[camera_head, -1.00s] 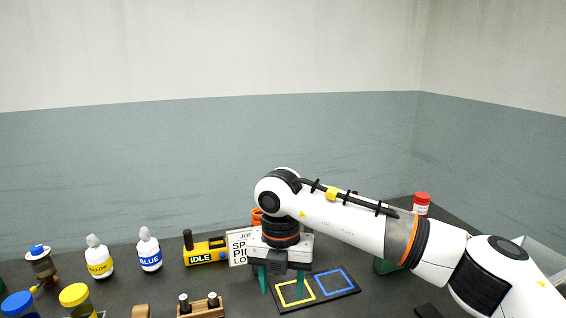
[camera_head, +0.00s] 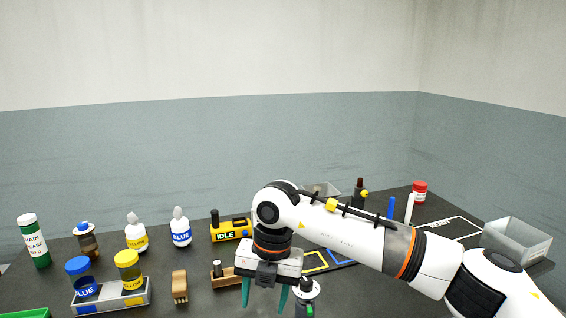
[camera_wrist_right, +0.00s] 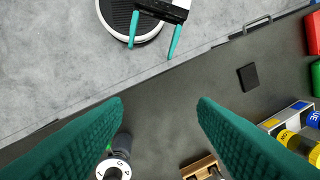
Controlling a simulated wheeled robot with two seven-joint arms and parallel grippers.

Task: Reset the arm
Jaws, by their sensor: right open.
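My right gripper (camera_head: 268,300) hangs fingers-down over the front part of the dark table, open and empty. In the right wrist view its two teal fingers (camera_wrist_right: 160,105) are wide apart with bare table between them. A dark cylinder with a white dial top (camera_head: 306,290) stands close beside the right finger in the head view; its top also shows at the left finger in the wrist view (camera_wrist_right: 113,170). A wooden peg block (camera_head: 228,276) is partly hidden behind the gripper. My left gripper (camera_wrist_right: 154,36) shows at the wrist view's top, teal fingers apart and empty, over the floor.
A tray with blue- and yellow-capped jars (camera_head: 112,296), a brush (camera_head: 180,285), squeeze bottles (camera_head: 181,228) and a yellow IDLE device (camera_head: 230,230) stand left. A pad with coloured squares (camera_head: 325,262) is partly behind my arm. A grey bin (camera_head: 516,242) stands right.

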